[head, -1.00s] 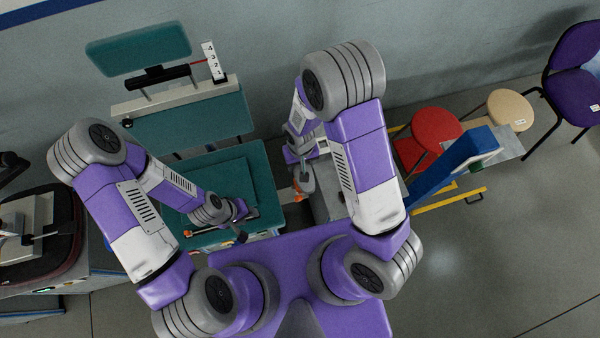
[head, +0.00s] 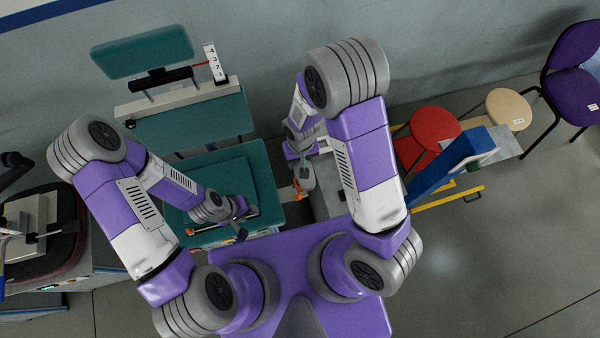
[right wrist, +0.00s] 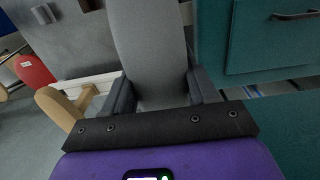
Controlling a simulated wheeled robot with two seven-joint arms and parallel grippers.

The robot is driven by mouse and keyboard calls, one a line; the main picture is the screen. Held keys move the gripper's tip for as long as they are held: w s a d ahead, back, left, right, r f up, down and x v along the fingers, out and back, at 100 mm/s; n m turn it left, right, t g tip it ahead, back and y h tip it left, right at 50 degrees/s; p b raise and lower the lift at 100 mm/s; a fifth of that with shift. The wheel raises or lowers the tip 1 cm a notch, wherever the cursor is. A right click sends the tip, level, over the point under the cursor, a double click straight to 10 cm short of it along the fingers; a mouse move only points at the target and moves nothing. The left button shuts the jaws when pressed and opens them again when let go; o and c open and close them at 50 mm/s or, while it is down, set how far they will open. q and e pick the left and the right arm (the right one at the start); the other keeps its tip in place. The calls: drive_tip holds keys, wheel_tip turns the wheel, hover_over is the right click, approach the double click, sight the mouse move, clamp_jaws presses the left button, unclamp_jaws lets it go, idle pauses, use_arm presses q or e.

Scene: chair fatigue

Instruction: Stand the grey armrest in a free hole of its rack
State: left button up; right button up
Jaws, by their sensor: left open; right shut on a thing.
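The grey armrest (right wrist: 150,40) fills the middle of the right wrist view as a long, smooth grey piece. My right gripper (right wrist: 162,95) is shut on it, with a dark finger on each side. In the head view my right gripper (head: 300,170) is small and partly hidden by its arm, beside the teal bench, and the armrest is hard to make out. My left gripper (head: 240,226) is open over the front of the teal bench, apart from the armrest. I cannot clearly identify the rack or its free holes.
A tan piece (right wrist: 68,108) stands close left of the right gripper. Beyond is a grey surface (right wrist: 75,45) with small fittings. A teal cabinet (right wrist: 270,45) with a handle is at right. The head view shows a teal bench (head: 265,185) and red stool (head: 432,125).

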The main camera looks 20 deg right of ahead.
drive_tip(key=shift+r+p, duration=1.5)
drive_tip(key=shift+r, duration=0.55)
drive_tip(key=shift+f, duration=0.1)
